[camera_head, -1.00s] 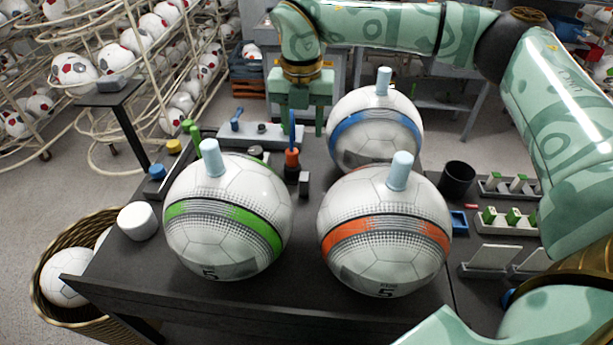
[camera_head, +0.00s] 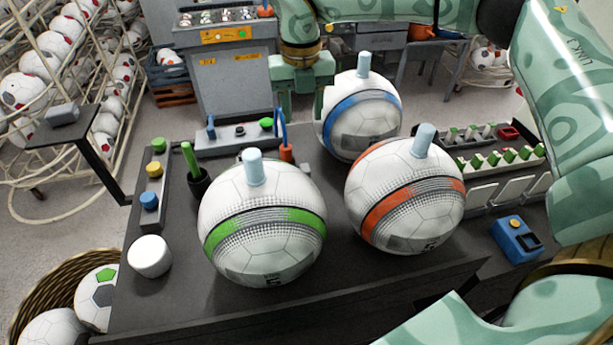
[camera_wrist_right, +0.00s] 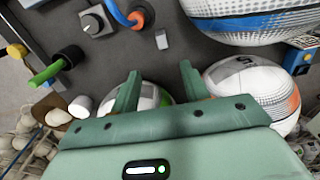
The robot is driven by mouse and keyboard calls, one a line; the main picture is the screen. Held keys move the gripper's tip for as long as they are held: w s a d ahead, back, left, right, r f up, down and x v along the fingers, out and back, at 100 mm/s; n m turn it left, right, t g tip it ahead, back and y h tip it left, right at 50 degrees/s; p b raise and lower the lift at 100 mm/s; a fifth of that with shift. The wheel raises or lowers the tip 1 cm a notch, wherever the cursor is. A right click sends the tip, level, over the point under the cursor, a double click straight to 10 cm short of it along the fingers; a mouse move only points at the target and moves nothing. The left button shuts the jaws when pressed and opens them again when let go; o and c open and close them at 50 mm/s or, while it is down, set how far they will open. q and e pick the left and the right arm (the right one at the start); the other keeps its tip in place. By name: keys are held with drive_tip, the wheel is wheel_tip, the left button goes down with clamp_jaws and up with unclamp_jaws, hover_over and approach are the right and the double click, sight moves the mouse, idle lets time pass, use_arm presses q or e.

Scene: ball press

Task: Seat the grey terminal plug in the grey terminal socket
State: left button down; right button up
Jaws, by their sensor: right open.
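My right gripper (camera_head: 301,108) hangs open above the table's far side, just left of the blue-banded ball. In the right wrist view its two fingers (camera_wrist_right: 160,75) are apart with nothing between them. Ahead of the fingertips a small grey block (camera_wrist_right: 161,38), likely the grey terminal plug, lies on the dark table. Left of it is a grey square block with a dark round opening (camera_wrist_right: 97,22), likely the grey terminal socket. The two are apart. My left gripper is not in view.
Balls with green (camera_head: 262,225), orange (camera_head: 408,195) and blue (camera_head: 362,118) bands crowd the table (camera_head: 190,305). A blue cable with an orange end (camera_head: 286,152) stands behind the green-banded one. A dark cup (camera_head: 199,183) and white cylinder (camera_head: 150,256) are left.

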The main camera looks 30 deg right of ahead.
hover_over(305, 167)
drive_tip(key=shift+n, duration=0.3)
drive_tip(key=f, duration=1)
drive_tip(key=shift+w+a+f, duration=0.15)
drive_tip(key=shift+w+f, duration=0.1)
drive_tip(key=f, duration=0.6)
drive_tip(key=shift+s+b, duration=0.3)
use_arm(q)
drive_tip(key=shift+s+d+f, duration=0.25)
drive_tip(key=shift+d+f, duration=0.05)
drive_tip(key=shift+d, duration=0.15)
use_arm(e)
drive_tip(key=shift+r, duration=0.1)
clamp_jaws()
